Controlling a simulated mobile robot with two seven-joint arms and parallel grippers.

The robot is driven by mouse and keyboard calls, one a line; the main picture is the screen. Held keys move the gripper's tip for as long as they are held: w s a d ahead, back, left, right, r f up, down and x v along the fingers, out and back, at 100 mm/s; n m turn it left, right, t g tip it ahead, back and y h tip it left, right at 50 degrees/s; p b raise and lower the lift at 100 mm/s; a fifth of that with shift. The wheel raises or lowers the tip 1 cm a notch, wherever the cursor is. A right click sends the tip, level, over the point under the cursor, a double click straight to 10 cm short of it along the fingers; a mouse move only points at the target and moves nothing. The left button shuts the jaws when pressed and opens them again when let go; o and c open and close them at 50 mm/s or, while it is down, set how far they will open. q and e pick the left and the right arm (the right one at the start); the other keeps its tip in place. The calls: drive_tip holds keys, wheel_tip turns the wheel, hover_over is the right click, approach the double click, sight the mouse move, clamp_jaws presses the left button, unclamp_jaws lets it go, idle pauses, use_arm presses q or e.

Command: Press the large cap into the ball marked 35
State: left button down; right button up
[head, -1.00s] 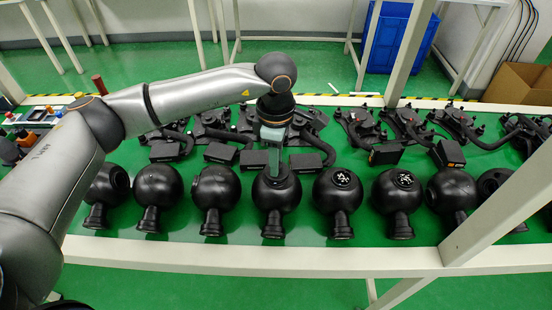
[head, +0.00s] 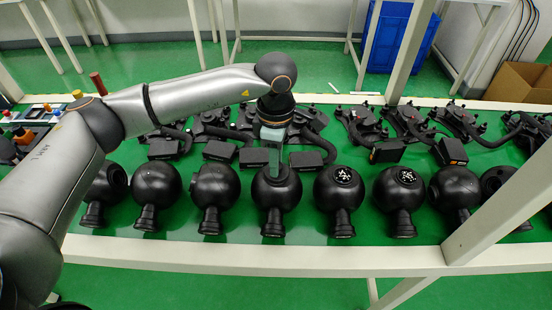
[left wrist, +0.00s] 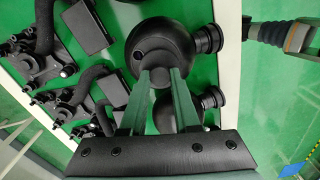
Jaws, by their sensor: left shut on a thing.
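My left gripper (head: 277,177) points straight down at the top of a black ball (head: 278,201) in the middle of the front row. In the left wrist view its two grey-green fingers (left wrist: 161,71) come close together at the surface of that ball (left wrist: 175,42). They are shut on a dark piece, apparently the large cap, which barely stands out against the black ball. I cannot tell how far it sits in the opening. No number 35 is readable on any ball. My right gripper is not in view.
More black balls on short necks stand in the row, one close on the left (head: 215,186) and one on the right (head: 339,197). Several black bracket assemblies (head: 362,124) lie behind. A white frame post (head: 500,200) crosses the right side.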

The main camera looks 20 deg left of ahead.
use_arm(q)
drive_tip(key=shift+f, duration=0.2)
drive_tip(key=c, duration=0.6)
unclamp_jaws()
drive_tip(key=shift+o, duration=0.2)
drive_tip(key=shift+r, duration=0.1)
wheel_tip(320, 180, up, 12)
drive_tip(key=b, duration=0.1)
drive_tip(key=shift+r, duration=0.2)
